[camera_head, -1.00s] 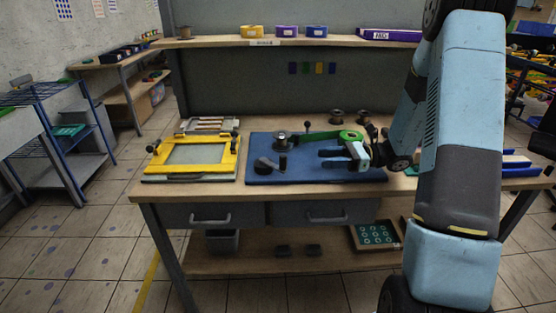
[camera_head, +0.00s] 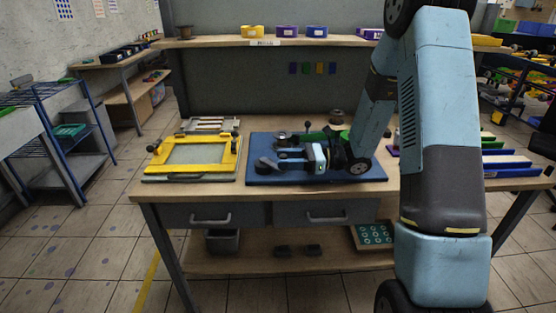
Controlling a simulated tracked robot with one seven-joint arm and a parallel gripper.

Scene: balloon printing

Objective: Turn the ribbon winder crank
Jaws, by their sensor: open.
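The ribbon winder stands on a blue base board (camera_head: 262,143) on the workbench. A small metal spool (camera_head: 282,136) and a green ribbon part (camera_head: 313,136) show behind my gripper. The dark crank (camera_head: 265,164) is at the left front of the board. My gripper (camera_head: 278,160) reaches in from the right, with its two fingers pointing left and apart. The fingertips are close to the crank. I cannot tell whether they touch it or straddle its handle. My gripper and wrist hide much of the winder.
A yellow printing frame (camera_head: 190,157) lies left of the board. A thin upright post with a dark knob (camera_head: 307,125) and another spool (camera_head: 337,116) stand behind the board. A shelf (camera_head: 215,42) with coloured boxes runs above the bench. Coloured strips lie at the right end.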

